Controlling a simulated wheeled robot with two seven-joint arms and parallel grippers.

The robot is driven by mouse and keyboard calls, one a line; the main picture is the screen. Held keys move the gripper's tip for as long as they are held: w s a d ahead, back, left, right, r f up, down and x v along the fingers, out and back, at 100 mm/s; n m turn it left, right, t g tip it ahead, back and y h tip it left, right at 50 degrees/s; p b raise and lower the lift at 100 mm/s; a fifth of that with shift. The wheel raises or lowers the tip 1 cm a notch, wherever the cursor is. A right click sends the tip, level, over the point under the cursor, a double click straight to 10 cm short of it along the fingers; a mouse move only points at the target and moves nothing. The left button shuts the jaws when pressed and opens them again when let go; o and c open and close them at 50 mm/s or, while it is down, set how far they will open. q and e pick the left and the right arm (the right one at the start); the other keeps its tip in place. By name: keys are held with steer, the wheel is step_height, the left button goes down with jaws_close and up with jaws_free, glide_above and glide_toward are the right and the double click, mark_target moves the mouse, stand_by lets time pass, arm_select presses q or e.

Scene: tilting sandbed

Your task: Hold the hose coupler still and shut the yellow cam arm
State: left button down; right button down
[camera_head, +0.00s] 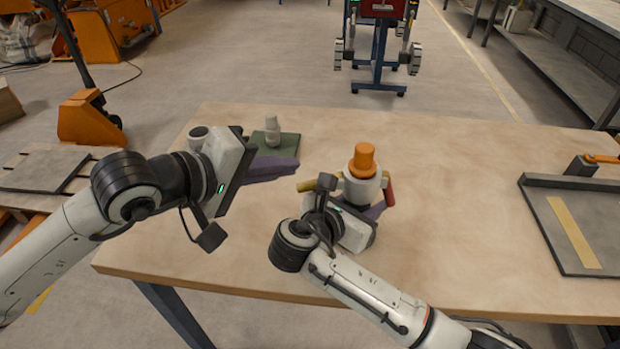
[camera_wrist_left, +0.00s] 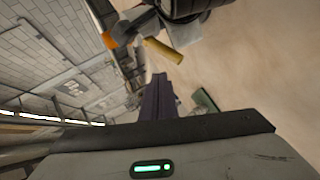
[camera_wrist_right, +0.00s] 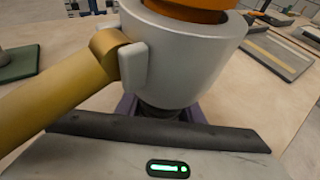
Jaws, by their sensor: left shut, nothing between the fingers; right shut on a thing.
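The hose coupler (camera_head: 358,193) is a pale grey cup standing upright on the table, with an orange plug (camera_head: 364,160) in its top. Its yellow cam arm (camera_head: 305,185) sticks out to the left; in the right wrist view the yellow arm (camera_wrist_right: 55,100) reaches away from a lug on the cup. A red cam arm (camera_head: 389,191) lies down along the cup's right side. My right gripper (camera_head: 375,210) is shut on the coupler's dark lower part, partly hidden by my wrist. My left gripper (camera_head: 294,166) is shut and empty, left of the yellow arm and apart from it.
A green pad (camera_head: 289,146) with a pale fitting (camera_head: 272,130) stands behind my left gripper. A grey tray (camera_head: 540,225) with a tan strip lies at the table's right. The table (camera_head: 455,190) between coupler and tray is clear.

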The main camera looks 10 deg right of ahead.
steer(key=c, duration=1.1)
jaws_free()
steer(key=shift+s+a, duration=0.1)
